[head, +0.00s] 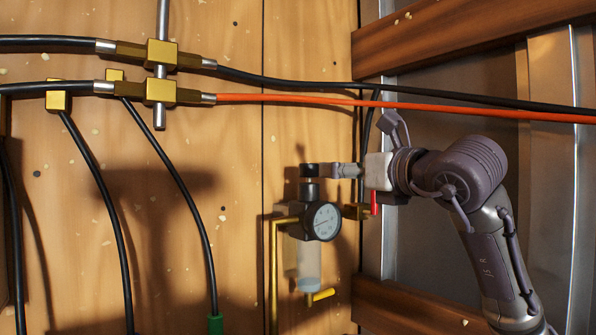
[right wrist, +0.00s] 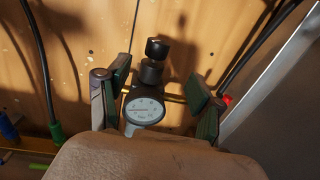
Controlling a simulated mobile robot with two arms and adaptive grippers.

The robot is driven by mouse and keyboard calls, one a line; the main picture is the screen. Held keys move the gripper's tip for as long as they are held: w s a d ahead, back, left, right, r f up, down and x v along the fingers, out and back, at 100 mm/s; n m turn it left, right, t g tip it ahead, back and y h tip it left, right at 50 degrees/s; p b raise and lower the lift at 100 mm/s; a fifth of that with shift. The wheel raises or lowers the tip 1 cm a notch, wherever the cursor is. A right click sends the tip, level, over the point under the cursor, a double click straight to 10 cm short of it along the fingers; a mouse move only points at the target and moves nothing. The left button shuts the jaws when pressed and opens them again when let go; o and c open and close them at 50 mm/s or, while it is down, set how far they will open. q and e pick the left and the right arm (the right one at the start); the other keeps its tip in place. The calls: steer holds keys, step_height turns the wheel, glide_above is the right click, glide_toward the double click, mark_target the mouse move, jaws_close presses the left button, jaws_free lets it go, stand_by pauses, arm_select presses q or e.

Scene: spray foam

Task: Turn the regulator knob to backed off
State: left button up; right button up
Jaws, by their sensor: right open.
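The regulator's black knob (head: 309,169) sits at the top of the regulator, above a round gauge (head: 323,221) and a clear bowl (head: 307,264). In the right wrist view the knob (right wrist: 156,48) stands beyond the gauge (right wrist: 144,110). My right gripper (head: 328,170) reaches in from the right at knob height in the head view. In the right wrist view it is open (right wrist: 157,82), with its green-padded fingers to either side of the regulator. The fingers appear apart from the knob there; contact is unclear in the head view. My left gripper is out of view.
A red handle (head: 374,202) and brass fitting (head: 355,212) sit just right of the regulator. A yellow handle (head: 320,296) is below the bowl. An orange hose (head: 400,105) and black hoses cross above my right arm. Bare plywood (head: 240,150) lies left.

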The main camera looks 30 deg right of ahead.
mark_target(315, 170)
steer(key=w+p, duration=0.3)
steer(key=w, duration=0.7)
steer(key=shift+w+a, duration=0.1)
steer(key=shift+a, duration=0.05)
steer(key=shift+w+p, duration=0.35)
steer(key=shift+w, duration=0.2)
steer(key=c, duration=1.2)
steer(key=shift+o, duration=0.2)
